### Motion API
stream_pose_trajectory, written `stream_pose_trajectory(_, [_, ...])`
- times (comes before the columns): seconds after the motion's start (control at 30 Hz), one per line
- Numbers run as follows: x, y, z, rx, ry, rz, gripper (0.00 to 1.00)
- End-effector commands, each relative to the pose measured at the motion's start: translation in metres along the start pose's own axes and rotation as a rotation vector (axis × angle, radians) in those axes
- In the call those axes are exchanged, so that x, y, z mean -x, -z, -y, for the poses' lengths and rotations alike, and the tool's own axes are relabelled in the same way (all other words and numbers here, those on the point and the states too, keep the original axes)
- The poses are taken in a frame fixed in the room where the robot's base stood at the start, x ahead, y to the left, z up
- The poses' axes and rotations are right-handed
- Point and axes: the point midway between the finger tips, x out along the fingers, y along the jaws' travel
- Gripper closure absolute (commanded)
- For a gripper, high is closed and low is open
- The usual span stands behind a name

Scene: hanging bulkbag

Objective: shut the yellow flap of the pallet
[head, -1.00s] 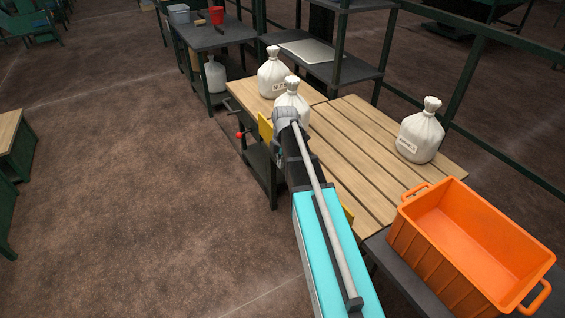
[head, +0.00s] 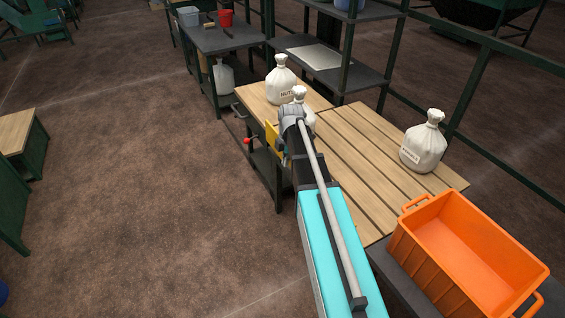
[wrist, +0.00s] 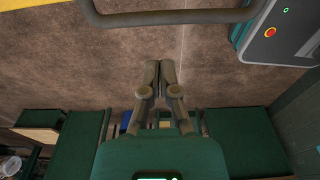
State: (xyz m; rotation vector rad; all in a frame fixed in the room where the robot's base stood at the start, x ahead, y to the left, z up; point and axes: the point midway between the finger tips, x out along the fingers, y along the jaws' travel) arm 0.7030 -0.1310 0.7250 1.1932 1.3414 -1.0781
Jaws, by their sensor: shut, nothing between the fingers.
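The yellow flap (head: 271,138) shows as a small upright patch at the left edge of the slatted wooden pallet (head: 390,155) in the head view. My arm hides most of it. In the wrist view a yellow strip, likely the flap (wrist: 45,4), runs along the top left, with a grey bar (wrist: 170,18) just below it. My gripper (wrist: 160,68) is shut and empty, its fingertips together below the bar and apart from it in the picture. In the head view my arm hides the gripper.
White sacks (head: 281,80) stand at the far end, another sack (head: 424,142) on the pallet's right side. An orange crate (head: 470,255) stands at the near right. A red knob (head: 247,141) juts out left of the bench. The brown floor on the left is open.

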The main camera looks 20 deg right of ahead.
Motion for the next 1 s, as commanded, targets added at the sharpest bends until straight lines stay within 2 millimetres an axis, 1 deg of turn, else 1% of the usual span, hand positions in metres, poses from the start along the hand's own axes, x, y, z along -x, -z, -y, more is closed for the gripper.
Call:
stream_pose_trajectory(0.03, [0.009,-0.002,0.000,-0.001,0.000,0.000,1.00])
stream_pose_trajectory(0.1, [0.015,-0.005,0.000,-0.001,0.000,0.000,1.00])
stream_pose_trajectory(0.4, [0.031,-0.012,0.000,0.000,0.000,0.000,1.00])
stream_pose_trajectory(1.0, [0.034,-0.014,0.000,0.000,0.000,0.000,1.00])
